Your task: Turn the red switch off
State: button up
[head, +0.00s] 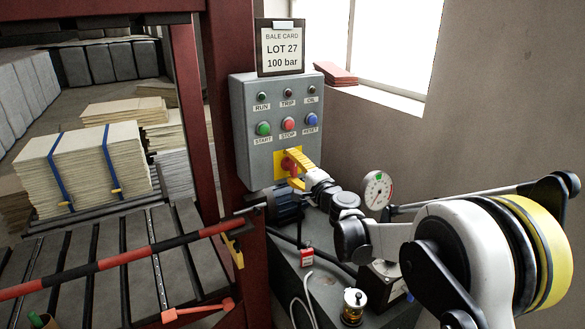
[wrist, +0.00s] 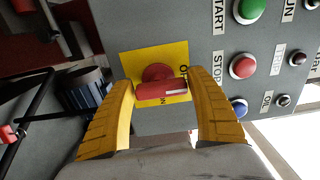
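The red switch (head: 287,163) is a rotary handle on a yellow plate at the bottom of the grey control box (head: 256,166). In the wrist view the red handle (wrist: 160,91) lies crosswise, with a pale mark toward its right end. Black lettering on the plate is partly covered. My gripper (wrist: 160,82) is open, with one yellow finger on each side of the handle and visible gaps between. In the head view my gripper (head: 296,166) is at the switch and hides part of it and the plate.
Green START (head: 264,128), red STOP (head: 289,124) and blue RESET (head: 310,119) buttons sit just above the switch. A striped bar (head: 130,258) crosses the left.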

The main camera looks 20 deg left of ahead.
jog(key=shift+o, duration=0.9)
jog(key=v, duration=1.2)
